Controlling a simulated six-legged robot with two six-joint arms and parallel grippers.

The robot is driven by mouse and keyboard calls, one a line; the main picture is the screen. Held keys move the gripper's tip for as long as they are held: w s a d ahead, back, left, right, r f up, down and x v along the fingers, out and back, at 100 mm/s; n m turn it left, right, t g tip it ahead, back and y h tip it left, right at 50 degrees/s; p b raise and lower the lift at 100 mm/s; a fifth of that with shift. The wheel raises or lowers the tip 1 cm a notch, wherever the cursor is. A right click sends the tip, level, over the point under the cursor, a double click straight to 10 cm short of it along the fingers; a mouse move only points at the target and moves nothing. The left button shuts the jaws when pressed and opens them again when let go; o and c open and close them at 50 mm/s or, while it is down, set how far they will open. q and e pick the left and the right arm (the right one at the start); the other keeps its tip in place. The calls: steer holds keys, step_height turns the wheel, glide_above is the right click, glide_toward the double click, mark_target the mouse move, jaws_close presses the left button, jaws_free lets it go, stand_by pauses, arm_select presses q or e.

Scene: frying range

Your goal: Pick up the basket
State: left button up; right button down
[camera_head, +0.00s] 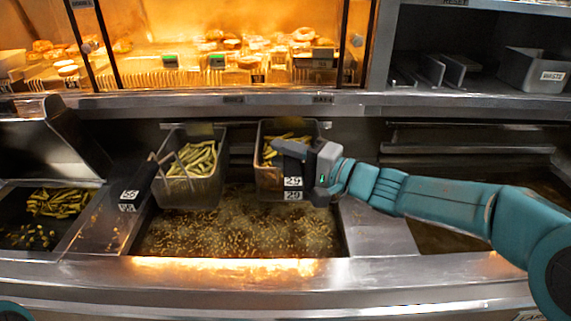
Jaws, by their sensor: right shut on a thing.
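Two grey baskets with green fries stand over the fryer vat. The right basket (268,180) has a dark handle block (292,163) with number labels at its front right. My right gripper (311,168) reaches in from the right and is shut on this handle block. The gripper covers part of the basket's right side. The left basket (189,190) has a dark handle with a label (129,195) on its left, and no gripper touches it. My left gripper is out of view.
Bubbling oil (230,232) fills the vat below the baskets. A tray (50,222) of green fries lies at the left. A steel ledge (250,272) runs along the front.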

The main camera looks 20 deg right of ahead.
steer(key=shift+d+r, duration=0.1)
steer(key=shift+r, duration=0.2)
steer(key=b+v, duration=0.4)
steer(key=v, duration=1.4)
steer(key=shift+r, duration=0.2)
